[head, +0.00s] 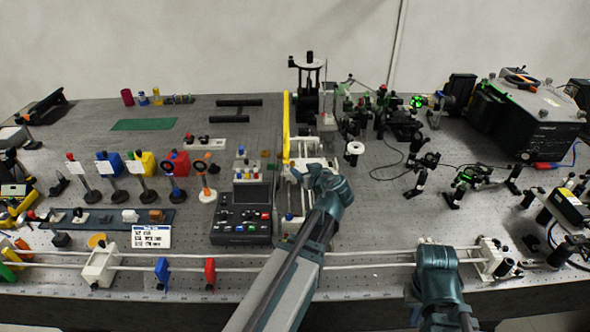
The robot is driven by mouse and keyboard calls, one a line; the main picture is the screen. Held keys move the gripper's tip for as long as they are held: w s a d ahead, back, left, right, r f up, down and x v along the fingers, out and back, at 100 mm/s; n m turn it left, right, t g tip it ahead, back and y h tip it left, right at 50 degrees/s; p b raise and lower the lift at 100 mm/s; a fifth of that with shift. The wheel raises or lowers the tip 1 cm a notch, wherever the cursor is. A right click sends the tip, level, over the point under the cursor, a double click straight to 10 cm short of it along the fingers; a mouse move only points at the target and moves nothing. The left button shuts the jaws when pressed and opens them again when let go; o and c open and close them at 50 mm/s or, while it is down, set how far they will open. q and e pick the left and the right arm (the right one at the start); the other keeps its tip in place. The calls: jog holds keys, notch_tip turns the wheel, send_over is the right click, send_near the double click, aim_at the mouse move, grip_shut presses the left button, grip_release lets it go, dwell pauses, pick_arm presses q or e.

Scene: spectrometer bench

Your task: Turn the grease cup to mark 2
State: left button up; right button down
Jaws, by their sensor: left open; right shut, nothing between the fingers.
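I cannot tell the grease cup for sure among the small fittings; a white round cup-like part (355,148) stands on a dark post right of my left gripper. My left gripper (303,174) is open over the white rail unit in the middle of the bench. Its wrist and forearm hide part of that unit, and its fingers are hard to make out. I see nothing held in it. My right gripper (468,322) is shut and empty at the bottom edge, right of centre, largely cut off by the frame. No mark numbers are readable.
A control box (243,215) with a screen stands left of my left arm. A yellow bar (286,125) rises behind the gripper. A long rail (200,266) with carriages runs along the front. Several posts with optics stand left and right. A black box (525,120) stands at the back right.

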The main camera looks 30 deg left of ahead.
aim_at(293, 163)
pick_arm(q)
jog(key=b+x, duration=0.2)
jog(key=x, duration=0.5)
grip_shut()
